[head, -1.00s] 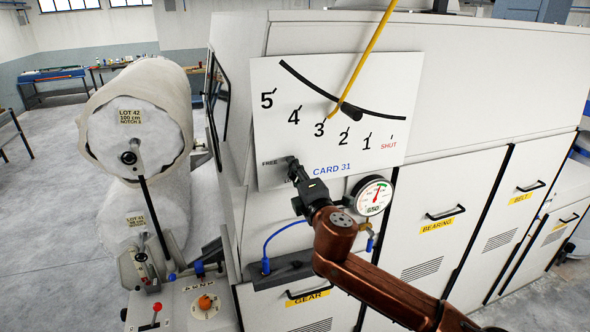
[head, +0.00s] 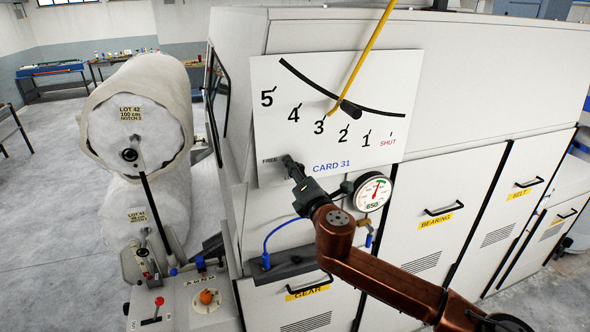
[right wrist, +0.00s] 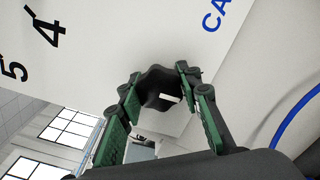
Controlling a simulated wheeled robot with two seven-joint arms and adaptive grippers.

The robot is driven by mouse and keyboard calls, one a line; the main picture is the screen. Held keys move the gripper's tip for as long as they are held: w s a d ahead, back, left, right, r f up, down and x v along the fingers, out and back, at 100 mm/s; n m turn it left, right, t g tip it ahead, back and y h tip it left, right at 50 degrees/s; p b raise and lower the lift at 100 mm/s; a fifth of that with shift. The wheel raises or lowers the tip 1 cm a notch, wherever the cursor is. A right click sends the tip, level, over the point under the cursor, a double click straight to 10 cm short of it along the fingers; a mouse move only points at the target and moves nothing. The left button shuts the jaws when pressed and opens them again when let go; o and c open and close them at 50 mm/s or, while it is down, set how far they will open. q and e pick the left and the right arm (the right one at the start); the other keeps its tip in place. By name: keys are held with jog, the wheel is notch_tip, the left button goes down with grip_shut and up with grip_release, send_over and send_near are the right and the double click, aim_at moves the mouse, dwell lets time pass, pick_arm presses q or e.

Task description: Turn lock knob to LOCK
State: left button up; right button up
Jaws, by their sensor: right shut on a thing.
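The lock knob (head: 287,161) is a small dark knob at the lower left of the white CARD 31 plate (head: 385,80). The word FREE is printed just left of it; the lettering to its right is mostly hidden by my gripper. My right gripper (head: 291,166) is shut on the knob. In the right wrist view, the dark knob (right wrist: 157,86) sits between the two green-padded fingers, with a small white mark on it. Its exact angle is hard to tell. My left gripper is not in view.
A round pressure gauge (head: 374,193) with a blue hose stands close right of my wrist. A yellow pointer (head: 363,58) crosses the scale near 3. A large wrapped roll (head: 135,115) stands at left. Cabinet doors with black handles line the machine's front.

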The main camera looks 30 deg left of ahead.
jog(key=shift+f, duration=0.15)
jog(key=o, duration=1.2)
jog(key=shift+c, duration=0.2)
jog(key=v, duration=1.2)
